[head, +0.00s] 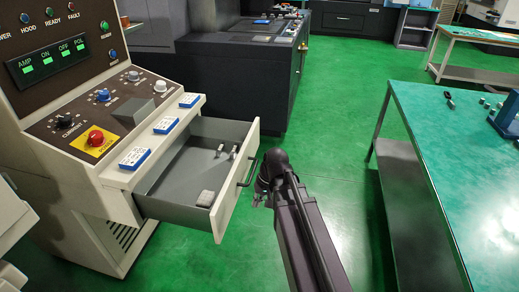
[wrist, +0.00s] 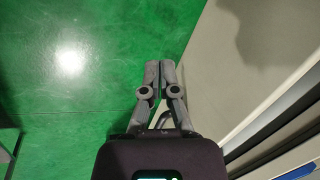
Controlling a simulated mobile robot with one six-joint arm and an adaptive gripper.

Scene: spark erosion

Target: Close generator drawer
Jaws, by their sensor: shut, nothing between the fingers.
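The generator drawer (head: 222,205) is pulled open from the beige control cabinet (head: 110,190) in the head view. Its grey tray holds a few small items, and its pale front carries a dark bar handle (head: 247,172). My gripper (head: 262,198) is just right of the drawer front, close to the handle; whether they touch cannot be told. In the wrist view my gripper (wrist: 158,68) is shut with its fingertips together and nothing between them. A pale panel (wrist: 225,75), seemingly the drawer front, runs along its right side.
Blue-and-white boxes (head: 135,158) lie on the cabinet ledge above the drawer, and a red button (head: 96,138) sits on the panel. A green-topped table (head: 430,150) stands at right. Green floor (head: 335,120) between them is clear. A dark machine (head: 245,75) stands behind.

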